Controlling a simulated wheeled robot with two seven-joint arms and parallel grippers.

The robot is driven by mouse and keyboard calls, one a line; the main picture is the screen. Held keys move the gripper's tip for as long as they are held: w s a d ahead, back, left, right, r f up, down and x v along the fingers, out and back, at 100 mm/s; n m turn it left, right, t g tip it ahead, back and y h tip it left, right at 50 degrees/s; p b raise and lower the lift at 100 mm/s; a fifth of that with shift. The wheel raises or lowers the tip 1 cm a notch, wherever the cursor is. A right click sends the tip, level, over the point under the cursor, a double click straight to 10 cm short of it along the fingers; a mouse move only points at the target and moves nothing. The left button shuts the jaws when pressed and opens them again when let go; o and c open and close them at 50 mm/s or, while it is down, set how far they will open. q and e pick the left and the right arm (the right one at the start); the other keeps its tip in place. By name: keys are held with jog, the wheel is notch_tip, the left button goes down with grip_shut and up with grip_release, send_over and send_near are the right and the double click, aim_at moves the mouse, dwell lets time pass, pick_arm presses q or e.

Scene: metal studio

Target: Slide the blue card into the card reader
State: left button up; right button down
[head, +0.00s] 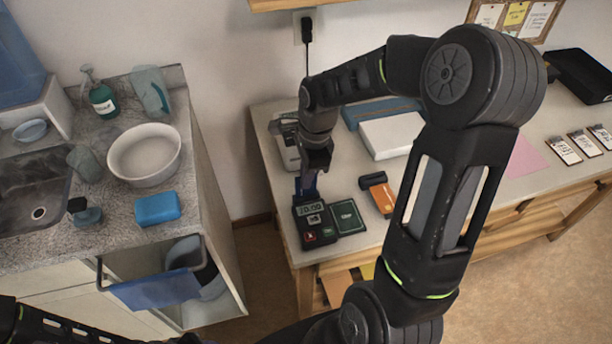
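The card reader (314,222) is a small dark device with a lit screen and buttons, near the left front corner of the wooden desk. The blue card (308,186) stands roughly upright at the reader's back edge, under my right gripper (314,170). My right gripper points down and appears shut on the card's upper part. The card's lower edge meets the reader's top end in the picture; I cannot tell whether it is inside the slot. My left arm shows only at the lower left edge, and its gripper is out of the picture.
A dark green pad (347,217) lies right beside the reader. An orange box (383,199) and a white box (391,136) are farther right. A grey device (287,147) stands behind. A sink counter (120,215) is left, across a gap.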

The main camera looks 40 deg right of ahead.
jog(key=shift+f+b, duration=1)
jog(key=shift+f, duration=0.3)
jog(key=c, duration=2.2)
grip_release()
jog(key=c, duration=1.6)
grip_release()
jog(key=shift+d+r, duration=0.1)
jog(key=shift+r, duration=0.3)
jog(key=r, duration=0.7)
jog(key=shift+s+d, duration=0.15)
jog(key=shift+d, duration=0.2)
